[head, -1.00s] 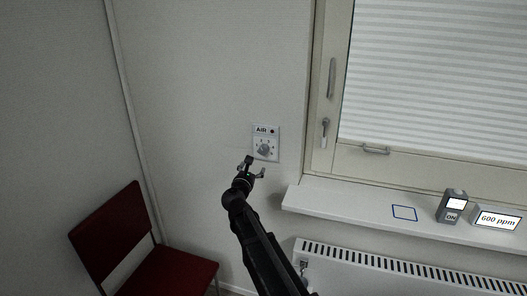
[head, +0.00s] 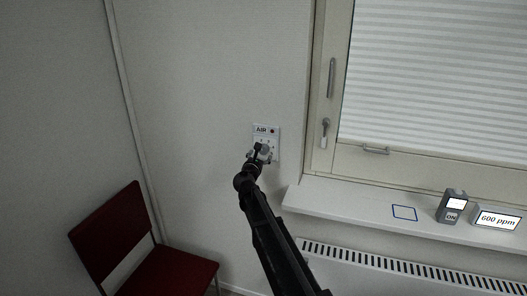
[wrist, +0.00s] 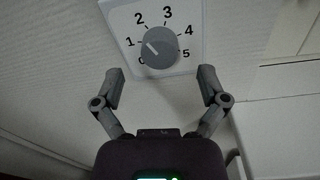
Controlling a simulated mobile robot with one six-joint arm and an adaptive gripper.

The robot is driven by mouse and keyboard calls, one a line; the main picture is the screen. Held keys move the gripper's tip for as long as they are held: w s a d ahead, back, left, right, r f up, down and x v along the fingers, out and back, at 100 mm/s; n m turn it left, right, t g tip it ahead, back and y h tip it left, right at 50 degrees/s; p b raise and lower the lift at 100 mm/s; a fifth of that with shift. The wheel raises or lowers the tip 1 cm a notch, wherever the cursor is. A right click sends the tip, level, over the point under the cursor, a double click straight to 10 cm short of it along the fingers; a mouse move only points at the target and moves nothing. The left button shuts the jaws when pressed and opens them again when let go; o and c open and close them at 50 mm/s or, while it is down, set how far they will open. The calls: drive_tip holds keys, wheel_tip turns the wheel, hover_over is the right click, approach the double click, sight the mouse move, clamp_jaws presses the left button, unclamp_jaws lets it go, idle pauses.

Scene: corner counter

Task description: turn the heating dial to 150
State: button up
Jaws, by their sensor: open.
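A grey round dial (wrist: 160,47) sits on a white wall plate marked 0 to 5; no 150 shows. Its pointer line aims up-left, near the 1. In the head view the plate (head: 266,131) reads "AIR", and my arm partly covers the dial. My gripper (wrist: 160,71) is open and empty in the wrist view, its two fingertips spread to either side just below the dial, apart from it. In the head view my gripper (head: 260,152) overlaps the lower plate; whether it touches cannot be told.
A window sill (head: 340,209) juts out at right, with a blue square outline, a grey device (head: 453,206) marked "ON" and a "600 ppm" display (head: 497,218). A radiator (head: 400,268) is below. A red chair (head: 130,245) stands lower left. Wall left of the plate is clear.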

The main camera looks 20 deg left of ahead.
sight(263, 151)
drive_tip(key=shift+w, duration=2.3)
drive_tip(key=c, duration=1.2)
